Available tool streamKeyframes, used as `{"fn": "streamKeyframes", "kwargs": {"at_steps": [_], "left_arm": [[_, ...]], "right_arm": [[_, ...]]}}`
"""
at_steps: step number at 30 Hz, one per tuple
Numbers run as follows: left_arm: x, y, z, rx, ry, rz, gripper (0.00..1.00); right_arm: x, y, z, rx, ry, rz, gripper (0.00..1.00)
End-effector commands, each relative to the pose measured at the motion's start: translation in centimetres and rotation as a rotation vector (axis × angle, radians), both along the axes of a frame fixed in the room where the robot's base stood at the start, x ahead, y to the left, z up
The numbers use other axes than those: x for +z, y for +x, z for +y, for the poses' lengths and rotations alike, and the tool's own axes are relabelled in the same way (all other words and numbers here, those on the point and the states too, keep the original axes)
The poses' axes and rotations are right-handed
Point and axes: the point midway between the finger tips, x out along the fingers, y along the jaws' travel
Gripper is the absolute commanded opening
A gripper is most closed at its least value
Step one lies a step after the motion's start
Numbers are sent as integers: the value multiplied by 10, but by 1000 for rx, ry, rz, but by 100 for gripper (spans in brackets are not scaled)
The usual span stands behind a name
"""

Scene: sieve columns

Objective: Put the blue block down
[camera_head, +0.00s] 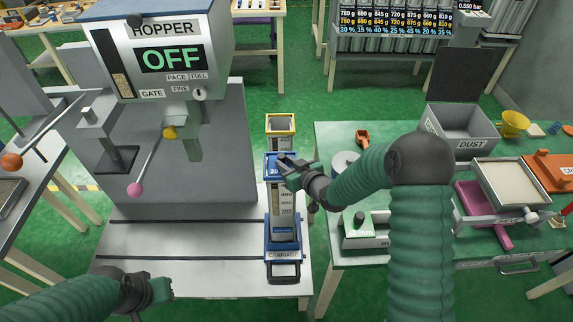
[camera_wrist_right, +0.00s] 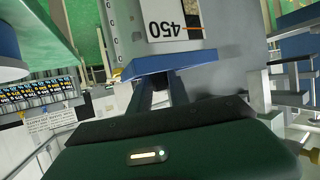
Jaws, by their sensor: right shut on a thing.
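The blue block (camera_head: 272,160), with white figures on its face, is at the upper part of a tall scaled column (camera_head: 285,215) on the steel bench. My right gripper (camera_head: 284,165) reaches in from the right and is shut on the block. In the right wrist view, the fingers meet the blue block (camera_wrist_right: 160,62) just below the number 450. I cannot tell whether the block rests on the column. The column has a yellow top (camera_head: 280,123) and stands on a blue carriage (camera_head: 283,238). My left gripper (camera_head: 160,290) is low at the left, away from the column; its jaws are unclear.
A grey hopper (camera_head: 160,50) marked OFF stands left of the column, with a pink-knobbed lever (camera_head: 135,189). On the green table at right are a grey DUST bin (camera_head: 468,131), a yellow funnel (camera_head: 512,122), a sand tray (camera_head: 512,182) and an orange scoop (camera_head: 362,138).

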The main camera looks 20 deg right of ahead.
Motion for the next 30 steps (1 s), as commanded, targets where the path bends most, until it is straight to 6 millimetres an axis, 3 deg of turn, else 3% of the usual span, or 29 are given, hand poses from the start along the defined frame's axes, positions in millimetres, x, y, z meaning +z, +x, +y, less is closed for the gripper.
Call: {"fn": "streamKeyframes", "kwargs": {"at_steps": [6, 7, 11, 20, 24, 30], "left_arm": [[-7, 0, 0, 1, 0, 0, 29], [-6, 0, 0, 0, 0, 0, 29], [-5, 0, 0, 0, 0, 0, 29], [-5, 0, 0, 0, 0, 0, 29], [5, 0, 0, 0, 0, 0, 29], [1, 0, 0, 0, 0, 1, 29]], "right_arm": [[-9, 0, 0, 0, 0, 0, 0], [-7, 0, -1, 0, 1, 0, 27], [-7, 0, -1, 0, 1, 0, 44], [-7, 0, -1, 0, 1, 1, 45], [5, 0, -1, 0, 1, 0, 45], [18, -41, -12, -2, -2, 1, 45]]}}
